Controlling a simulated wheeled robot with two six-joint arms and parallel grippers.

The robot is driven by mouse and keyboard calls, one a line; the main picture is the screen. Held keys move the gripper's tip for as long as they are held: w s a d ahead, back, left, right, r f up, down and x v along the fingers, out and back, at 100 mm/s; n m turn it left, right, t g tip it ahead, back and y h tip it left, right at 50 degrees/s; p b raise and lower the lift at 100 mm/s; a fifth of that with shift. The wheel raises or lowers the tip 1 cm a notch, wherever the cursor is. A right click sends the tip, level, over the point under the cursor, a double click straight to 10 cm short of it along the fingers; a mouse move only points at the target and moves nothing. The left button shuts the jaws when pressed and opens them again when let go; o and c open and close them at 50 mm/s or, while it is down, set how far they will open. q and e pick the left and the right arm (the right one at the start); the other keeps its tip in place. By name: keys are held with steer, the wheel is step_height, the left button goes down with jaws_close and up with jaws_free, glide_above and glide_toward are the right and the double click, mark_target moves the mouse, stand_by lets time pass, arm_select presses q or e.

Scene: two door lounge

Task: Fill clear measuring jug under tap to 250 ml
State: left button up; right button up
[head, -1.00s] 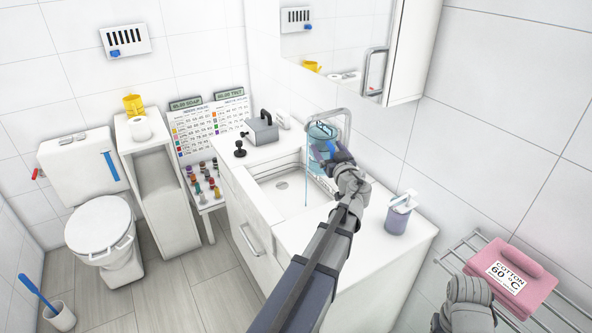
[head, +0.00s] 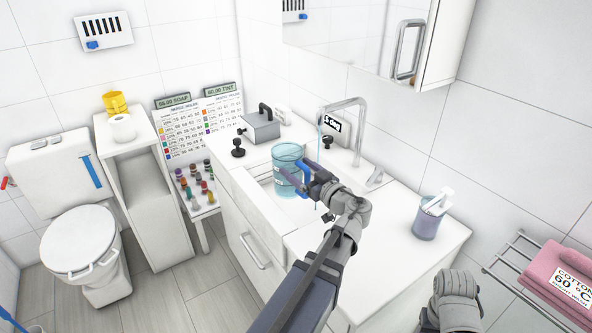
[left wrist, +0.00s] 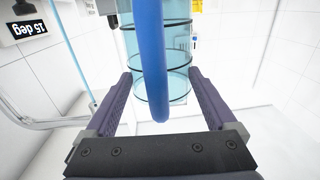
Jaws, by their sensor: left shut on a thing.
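The clear, blue-tinted measuring jug (head: 288,158) is held upright over the sink basin (head: 262,178), left of the tap (head: 358,103). My left gripper (head: 303,178) is shut on its blue handle (left wrist: 152,60). In the left wrist view the jug (left wrist: 178,45) shows dark rings, with gripper fingers on either side. The tap is running. Its thin stream (head: 320,135) falls to the right of the jug, apart from its mouth in the head view; it also shows in the left wrist view (left wrist: 72,50). I cannot read the water level. Only my right arm shows, not its fingers.
A grey box with a handle (head: 262,127) stands on the counter behind the sink. A "deg" display (head: 332,124) is by the tap. A soap dispenser (head: 428,218) stands at the right. A pink towel (head: 560,280) lies on the rail.

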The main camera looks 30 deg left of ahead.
arm_select(q)
steer(key=w, duration=0.3)
steer(key=w+d, duration=0.1)
steer(key=w, duration=0.1)
steer(key=shift+w, duration=0.4)
steer(key=w, duration=0.2)
steer(key=w+d, duration=0.1)
steer(key=w, duration=0.2)
stand_by(0.8)
steer(key=shift+s, duration=0.15)
stand_by(3.0)
steer(key=s, duration=0.2)
steer(key=s+a, duration=0.1)
steer(key=s, duration=0.1)
steer(key=shift+s, duration=0.4)
